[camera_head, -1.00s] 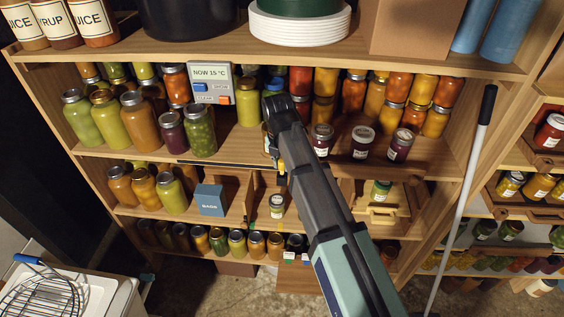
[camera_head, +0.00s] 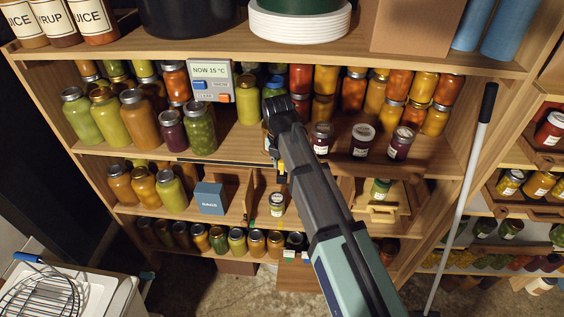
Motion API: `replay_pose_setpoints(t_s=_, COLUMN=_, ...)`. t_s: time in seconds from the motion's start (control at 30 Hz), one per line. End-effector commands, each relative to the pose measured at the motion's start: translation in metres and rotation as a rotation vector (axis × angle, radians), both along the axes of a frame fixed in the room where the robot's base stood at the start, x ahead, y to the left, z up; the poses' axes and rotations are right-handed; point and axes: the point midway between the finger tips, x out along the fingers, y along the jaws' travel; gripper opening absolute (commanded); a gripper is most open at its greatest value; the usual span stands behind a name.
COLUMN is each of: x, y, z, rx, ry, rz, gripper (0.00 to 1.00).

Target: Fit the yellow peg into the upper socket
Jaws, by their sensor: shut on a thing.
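My arm reaches from the lower right to the middle of the shelving unit. My gripper (camera_head: 279,160) points down at the front edge of the middle shelf, mostly hidden by my own wrist. It is shut on a small yellow piece, which looks like the yellow peg (camera_head: 281,168); only a sliver of it shows below the jaws. The upper socket cannot be made out; my arm covers the area around the gripper. Whether the peg touches anything cannot be told.
A grey panel (camera_head: 211,84) reading "NOW 15 °C" stands among jars on the middle shelf. Dark jars (camera_head: 362,141) stand just right of my wrist. Below are a blue box (camera_head: 210,198), a small labelled jar (camera_head: 277,204) and a wooden crate (camera_head: 384,215). A pole (camera_head: 461,200) leans at right.

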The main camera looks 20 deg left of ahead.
Motion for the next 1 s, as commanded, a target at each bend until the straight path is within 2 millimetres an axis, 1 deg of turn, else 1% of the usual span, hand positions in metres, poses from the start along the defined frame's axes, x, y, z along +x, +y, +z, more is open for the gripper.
replay_pose_setpoints(t_s=0.97, x=-0.0008, y=-0.0004, z=-0.0033, rx=-0.002, ry=0.002, rz=0.0, gripper=0.0)
replay_pose_setpoints(t_s=1.0, x=-0.0008, y=-0.0004, z=-0.0031, rx=-0.002, ry=0.003, rz=0.0, gripper=0.39)
